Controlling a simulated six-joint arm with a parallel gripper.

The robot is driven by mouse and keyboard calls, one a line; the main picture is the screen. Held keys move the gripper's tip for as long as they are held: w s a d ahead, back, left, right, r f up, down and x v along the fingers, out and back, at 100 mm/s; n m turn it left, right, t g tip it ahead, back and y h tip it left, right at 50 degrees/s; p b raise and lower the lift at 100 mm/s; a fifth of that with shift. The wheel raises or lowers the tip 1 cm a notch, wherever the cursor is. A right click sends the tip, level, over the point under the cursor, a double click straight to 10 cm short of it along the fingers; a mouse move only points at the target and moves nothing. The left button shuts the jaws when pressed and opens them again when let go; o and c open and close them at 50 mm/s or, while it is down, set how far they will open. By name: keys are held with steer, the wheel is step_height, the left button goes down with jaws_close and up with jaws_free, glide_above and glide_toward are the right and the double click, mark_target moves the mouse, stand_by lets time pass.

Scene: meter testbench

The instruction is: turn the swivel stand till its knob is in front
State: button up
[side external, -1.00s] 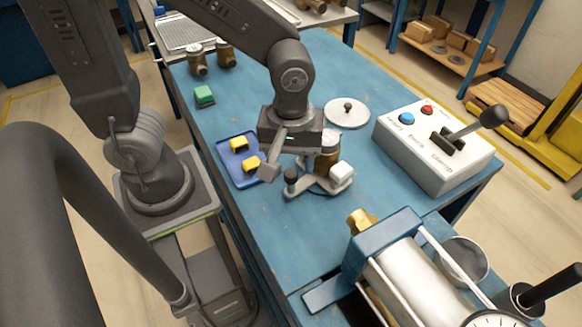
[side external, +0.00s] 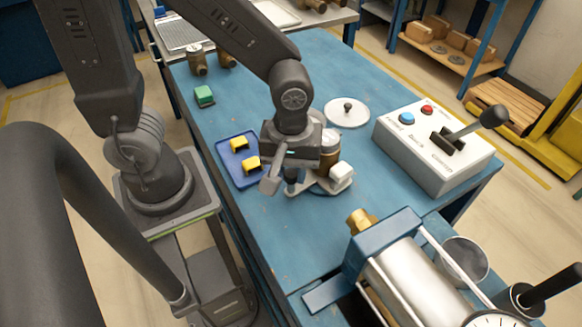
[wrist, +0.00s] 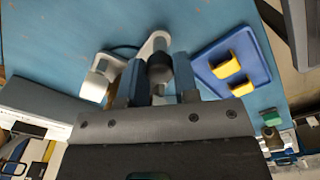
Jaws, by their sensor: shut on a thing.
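The swivel stand (side external: 322,186) is a light grey armed base on the blue bench, with a brass meter (side external: 329,158) upright on it and a white block (side external: 341,172) at its right end. My gripper (side external: 293,184) is down at the stand's left side, where its body covers the knob in the side view. In the wrist view the dark round knob (wrist: 159,68) sits between the two fingers of my gripper (wrist: 160,76), which are shut on it. The stand's pale arm (wrist: 155,44) and white block (wrist: 95,87) show there too.
A blue tray (side external: 227,155) with two yellow clips lies just left of my gripper. A round white lid (side external: 347,112) lies behind the stand, and a control box (side external: 433,147) with a lever stands right. A clamped cylinder (side external: 400,270) is in front. Bench between is clear.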

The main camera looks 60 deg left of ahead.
jaws_close()
steer(key=shift+a+m, duration=0.75)
steer(key=shift+m, duration=0.35)
steer(key=o, duration=0.8)
jaws_free()
steer(key=shift+r, duration=0.1)
step_height(320, 180, up, 14)
steer(key=shift+f, duration=0.15)
